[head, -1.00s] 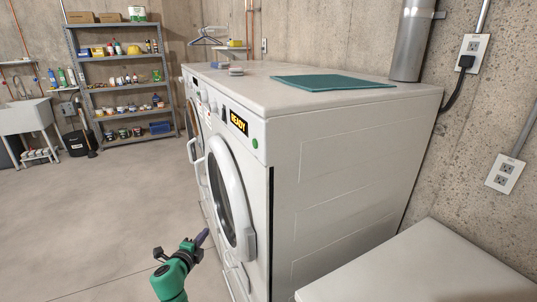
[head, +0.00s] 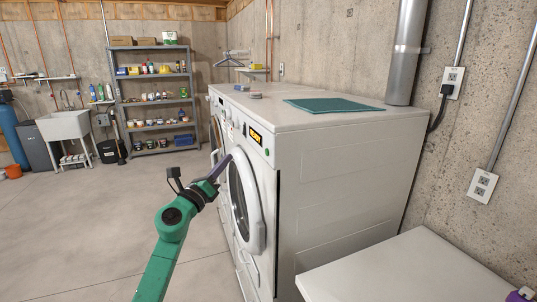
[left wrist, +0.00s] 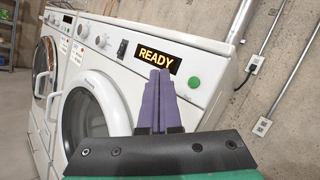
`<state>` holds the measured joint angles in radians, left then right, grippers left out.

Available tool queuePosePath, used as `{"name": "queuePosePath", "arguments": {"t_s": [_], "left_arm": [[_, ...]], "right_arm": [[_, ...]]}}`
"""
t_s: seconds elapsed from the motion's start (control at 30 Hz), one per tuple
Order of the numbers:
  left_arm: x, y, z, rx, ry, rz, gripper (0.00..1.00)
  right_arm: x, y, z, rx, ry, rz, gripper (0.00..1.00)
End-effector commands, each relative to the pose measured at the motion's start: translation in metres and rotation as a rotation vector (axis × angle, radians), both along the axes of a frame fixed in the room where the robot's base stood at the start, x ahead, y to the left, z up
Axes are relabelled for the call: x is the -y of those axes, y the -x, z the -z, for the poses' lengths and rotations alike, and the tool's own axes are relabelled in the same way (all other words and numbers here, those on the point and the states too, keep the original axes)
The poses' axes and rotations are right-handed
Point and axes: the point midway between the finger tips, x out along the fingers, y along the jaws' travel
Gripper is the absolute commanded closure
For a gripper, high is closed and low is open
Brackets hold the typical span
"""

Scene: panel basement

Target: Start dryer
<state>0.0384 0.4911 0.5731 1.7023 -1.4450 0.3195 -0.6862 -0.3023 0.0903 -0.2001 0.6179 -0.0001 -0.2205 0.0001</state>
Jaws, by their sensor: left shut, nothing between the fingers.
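The white dryer (head: 330,165) stands against the wall with its round front door (head: 243,203) closed. Its display (head: 255,136) is lit and reads READY. A green round button (head: 267,152) sits just right of the display; it also shows clearly in the left wrist view (left wrist: 194,82). My left gripper (head: 226,160) is shut and empty in front of the dryer, near the top of the door. In the left wrist view its purple fingers (left wrist: 159,100) point up toward the panel, left of and below the button. My right gripper is not clearly seen; only a purple bit shows at the lower right corner.
A second white machine (left wrist: 47,75) stands beyond the dryer. A teal folded cloth (head: 333,105) lies on the dryer's top. A low white surface (head: 420,270) is at the lower right. Shelves (head: 152,95) and a sink (head: 65,126) stand far back.

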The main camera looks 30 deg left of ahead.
Motion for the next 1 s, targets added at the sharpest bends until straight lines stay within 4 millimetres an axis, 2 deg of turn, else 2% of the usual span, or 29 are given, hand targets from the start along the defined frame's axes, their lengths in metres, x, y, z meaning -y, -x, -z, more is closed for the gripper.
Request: {"name": "queuePosePath", "arguments": {"t_s": [0.17, 0.3, 0.7, 1.0], "left_arm": [[0.001, -0.002, 0.0, 0.0, 0.003, 0.0, 1.0], [0.007, -0.012, -0.001, 0.001, 0.006, 0.002, 1.0], [0.041, -0.059, 0.001, 0.0, 0.007, 0.003, 1.0], [0.05, -0.073, 0.001, -0.001, 0.004, 0.001, 1.0]], "right_arm": [[-0.008, -0.007, -0.001, 0.012, -0.012, 0.003, 0.5], [-0.014, -0.006, -0.003, 0.011, -0.019, 0.005, 0.5], [-0.01, -0.003, -0.009, 0.005, -0.014, 0.004, 0.5], [-0.006, -0.003, -0.009, 0.004, -0.008, 0.002, 0.5]]}}
